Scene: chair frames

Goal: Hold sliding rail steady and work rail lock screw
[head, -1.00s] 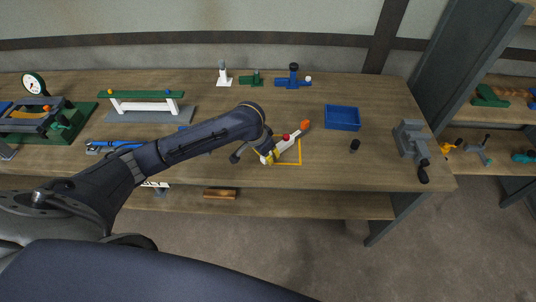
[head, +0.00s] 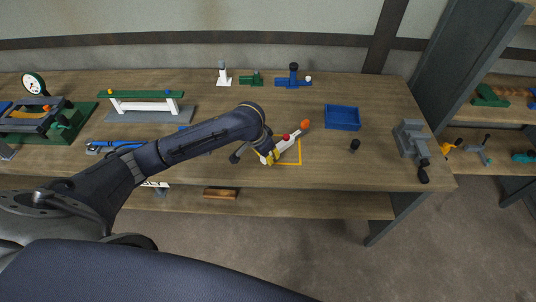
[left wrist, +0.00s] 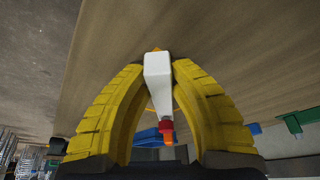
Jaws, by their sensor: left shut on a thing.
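A white rail (head: 293,133) lies over the front middle of the table, with a red knob (head: 286,137) on it and an orange end (head: 305,124) pointing to the back right. My left gripper (head: 268,157) has its yellow fingers on the near end of the rail. In the left wrist view the white rail (left wrist: 158,78) sits between the two yellow fingertips, which close on it. The red knob (left wrist: 166,125) and the orange end (left wrist: 169,139) show beyond it. Whether the red knob is the lock screw I cannot tell. My right gripper is not in view.
A yellow outline (head: 300,153) marks the table by the rail. A blue tray (head: 342,117), a small black knob (head: 354,146) and a grey vise (head: 412,140) stand to the right. Blue (head: 293,80) and green (head: 251,79) fixtures stand at the back. The tabletop between is clear.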

